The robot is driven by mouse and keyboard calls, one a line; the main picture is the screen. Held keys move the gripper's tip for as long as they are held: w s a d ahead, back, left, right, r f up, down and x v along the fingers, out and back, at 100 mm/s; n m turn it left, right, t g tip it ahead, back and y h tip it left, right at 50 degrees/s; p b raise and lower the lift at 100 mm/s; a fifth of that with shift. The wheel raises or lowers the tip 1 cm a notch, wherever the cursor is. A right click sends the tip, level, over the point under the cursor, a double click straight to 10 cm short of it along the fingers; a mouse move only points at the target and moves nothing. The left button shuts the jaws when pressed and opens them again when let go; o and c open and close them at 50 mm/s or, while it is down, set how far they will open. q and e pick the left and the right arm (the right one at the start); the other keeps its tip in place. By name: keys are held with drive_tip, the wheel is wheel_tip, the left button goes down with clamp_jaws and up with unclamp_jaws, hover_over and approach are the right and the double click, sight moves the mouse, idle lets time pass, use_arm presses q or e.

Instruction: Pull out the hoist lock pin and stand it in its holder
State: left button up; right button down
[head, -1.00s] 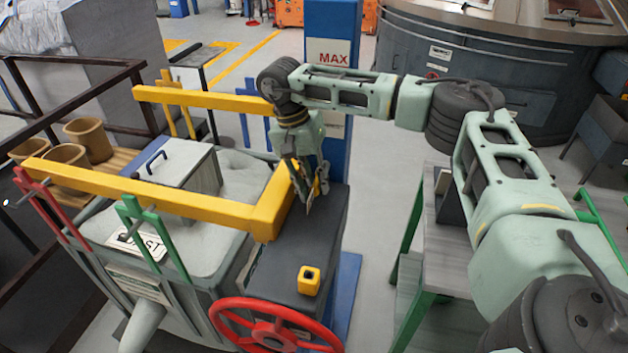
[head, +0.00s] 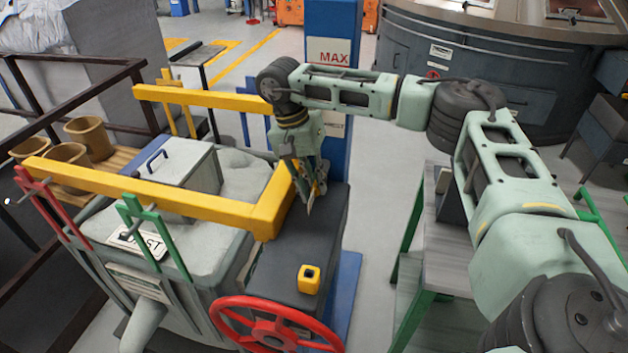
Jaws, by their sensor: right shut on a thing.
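My right gripper (head: 313,200) points down over the far part of the dark housing top, close to the corner of the yellow frame. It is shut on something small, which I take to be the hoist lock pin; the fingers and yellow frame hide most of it. I cannot tell whether the pin is still in its hole. My left gripper is not in view.
The yellow frame (head: 150,195) runs left from the gripper over the bin. A red handwheel (head: 275,325) stands at the near end of the housing. A blue column (head: 333,35) rises behind my gripper. A grey workbench (head: 440,265) with green legs is at right.

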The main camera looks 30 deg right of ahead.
sight(309, 209)
drive_tip(key=shift+s+a, duration=0.25)
drive_tip(key=shift+s+a, duration=0.85)
drive_tip(key=shift+a, duration=0.15)
drive_tip(key=shift+s+a, duration=0.8)
drive_tip(key=shift+a, duration=0.2)
drive_tip(key=shift+s+a, duration=0.1)
drive_tip(key=shift+s+a, duration=1.3)
drive_tip(key=shift+a, duration=0.2)
